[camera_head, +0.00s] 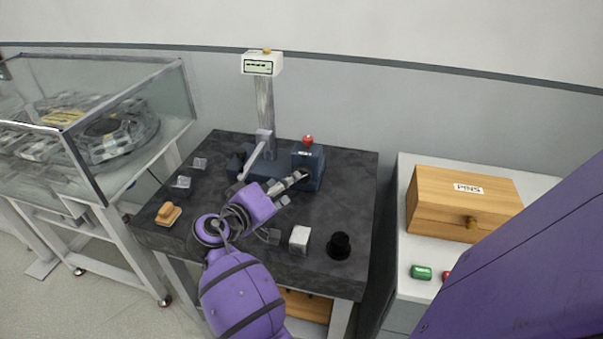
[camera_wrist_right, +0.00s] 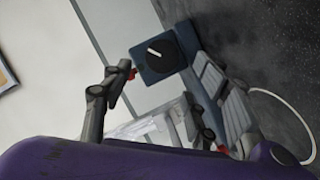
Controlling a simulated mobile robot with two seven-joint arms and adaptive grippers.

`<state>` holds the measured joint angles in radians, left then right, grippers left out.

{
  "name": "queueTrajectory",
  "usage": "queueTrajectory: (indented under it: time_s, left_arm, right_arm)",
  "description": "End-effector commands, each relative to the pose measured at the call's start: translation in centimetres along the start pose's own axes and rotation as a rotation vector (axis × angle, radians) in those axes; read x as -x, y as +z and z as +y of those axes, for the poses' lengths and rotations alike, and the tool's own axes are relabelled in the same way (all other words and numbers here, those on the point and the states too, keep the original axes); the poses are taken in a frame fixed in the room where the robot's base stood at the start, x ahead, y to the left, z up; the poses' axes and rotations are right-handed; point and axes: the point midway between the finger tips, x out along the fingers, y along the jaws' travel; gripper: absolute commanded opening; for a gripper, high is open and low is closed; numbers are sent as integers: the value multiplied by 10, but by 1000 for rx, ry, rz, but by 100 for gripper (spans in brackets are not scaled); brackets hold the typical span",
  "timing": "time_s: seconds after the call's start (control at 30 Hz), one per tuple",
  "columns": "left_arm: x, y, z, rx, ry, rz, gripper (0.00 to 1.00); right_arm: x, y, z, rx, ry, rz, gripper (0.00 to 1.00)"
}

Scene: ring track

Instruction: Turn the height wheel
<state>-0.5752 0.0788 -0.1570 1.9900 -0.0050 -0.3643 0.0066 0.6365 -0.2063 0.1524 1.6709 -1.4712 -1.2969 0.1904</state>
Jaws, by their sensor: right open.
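The height gauge stands on a dark stone table. It has a grey column (camera_head: 265,105), a display (camera_head: 263,66) on top and a blue base with a box (camera_head: 307,160) carrying a red knob (camera_head: 308,141). In the right wrist view the box (camera_wrist_right: 150,70) shows a round dark wheel (camera_wrist_right: 161,50) with a pale mark. My right gripper (camera_head: 291,188) is open and empty, close to the near side of the box. A grey finger (camera_wrist_right: 108,92) shows left of the box in the wrist view; contact cannot be told. My left gripper is not in view.
On the stone table (camera_head: 345,190) lie a tan-handled block (camera_head: 168,213), grey blocks, a pale cube (camera_head: 299,240) and a black cylinder (camera_head: 339,245). A glass case (camera_head: 150,100) is left. A wooden PINS box (camera_head: 465,200) and a green piece (camera_head: 421,272) are right.

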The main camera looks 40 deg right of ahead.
Motion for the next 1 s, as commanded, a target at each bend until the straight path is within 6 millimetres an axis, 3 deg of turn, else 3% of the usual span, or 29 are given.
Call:
queueTrajectory:
  time_s: [0.2, 0.4, 0.77, 1.0]
  left_arm:
    - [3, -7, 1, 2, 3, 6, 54]
    - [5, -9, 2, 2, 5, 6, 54]
    - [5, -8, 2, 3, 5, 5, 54]
    - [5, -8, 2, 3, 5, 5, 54]
  right_arm:
    - [-36, -2, 3, -1, 3, 2, 54]
    - [-60, -2, 2, -1, 1, 2, 54]
    - [-67, -1, 1, -1, -1, 2, 54]
    - [-67, -1, 1, -1, 0, 1, 24]
